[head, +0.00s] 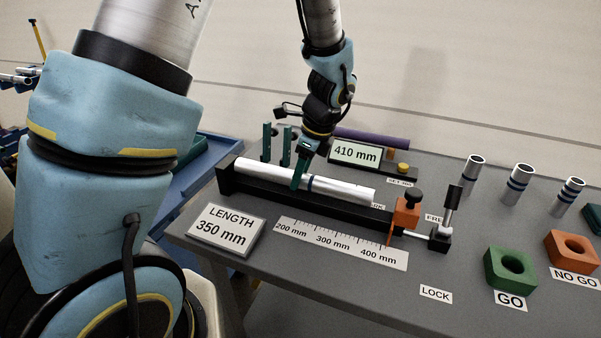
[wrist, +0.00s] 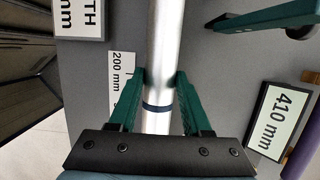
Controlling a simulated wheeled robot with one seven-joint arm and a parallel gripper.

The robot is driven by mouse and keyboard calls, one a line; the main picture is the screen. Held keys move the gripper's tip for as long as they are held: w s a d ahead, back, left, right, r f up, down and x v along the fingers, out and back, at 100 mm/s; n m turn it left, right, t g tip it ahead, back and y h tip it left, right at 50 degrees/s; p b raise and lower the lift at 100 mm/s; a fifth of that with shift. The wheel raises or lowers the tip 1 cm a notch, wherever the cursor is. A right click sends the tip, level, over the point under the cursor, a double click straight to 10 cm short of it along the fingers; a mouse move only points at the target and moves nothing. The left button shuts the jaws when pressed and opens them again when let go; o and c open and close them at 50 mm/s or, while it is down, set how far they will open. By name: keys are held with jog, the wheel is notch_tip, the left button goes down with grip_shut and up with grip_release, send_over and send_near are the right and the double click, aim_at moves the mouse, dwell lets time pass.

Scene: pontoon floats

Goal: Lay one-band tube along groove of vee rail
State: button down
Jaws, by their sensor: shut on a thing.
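The one-band tube (head: 340,188) is silver with one dark blue band. It is level and runs lengthwise over the black vee rail (head: 345,211) in the head view. My gripper (head: 299,182) is shut on the tube around its middle, with green fingers on either side. In the wrist view the tube (wrist: 163,50) passes between the fingers (wrist: 160,100), and the band lies between them. The tube hides the groove, so I cannot tell whether it touches the rail or hangs just above it.
An orange stop (head: 405,214) and a lever clamp (head: 443,230) stand at the rail's right end. Green posts (head: 266,142) and a 410 mm display (head: 356,153) are behind. A scale (head: 340,243) lies in front. Standing tubes (head: 518,184) and gauge blocks (head: 511,268) are right.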

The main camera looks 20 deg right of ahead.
jog(key=shift+f+b, duration=0.75)
jog(key=shift+f, duration=0.6)
jog(key=shift+c, duration=1.3)
grip_release()
jog(key=shift+r, duration=0.15)
jog(key=b+v, duration=0.2)
jog(key=v, duration=0.8)
jog(key=shift+s+r, duration=0.1)
jog(key=shift+r, duration=0.2)
jog(key=a+f+n+h, duration=0.1)
jog(key=a+f+n, duration=0.1)
jog(key=a+n, duration=1)
jog(key=s+a+f+n+h, duration=0.1)
jog(key=a+f+n, duration=0.1)
jog(key=a+n, duration=1.1)
jog(key=shift+a+h, duration=0.3)
jog(key=shift+a, duration=0.75)
